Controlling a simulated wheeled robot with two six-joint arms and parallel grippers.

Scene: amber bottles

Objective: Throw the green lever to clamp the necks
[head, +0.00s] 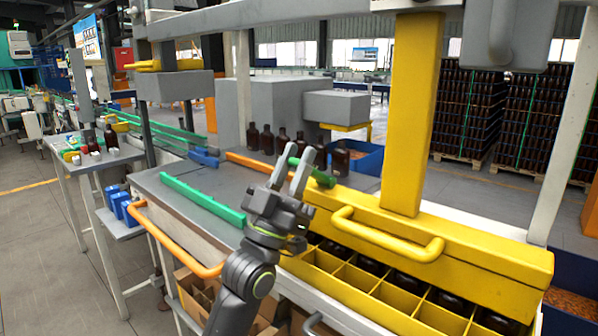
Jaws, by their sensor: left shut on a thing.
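The green lever (322,177) is a short green bar at the left end of the yellow clamp beam (480,262). My left gripper (297,172) reaches up from below, and its two grey fingers are shut on the lever, hiding part of it. The beam carries a yellow handle (385,240) and hangs from a thick yellow post (414,115). Under the beam, dark bottles (448,300) sit in a yellow divided grid (350,300); their necks are hidden by the beam. My right gripper is not in view.
Several amber bottles (268,140) stand behind the lever on the grey table (190,205). A green rail (200,197) and an orange bar (175,240) lie left of my arm. A white upright (562,125) stands at the right.

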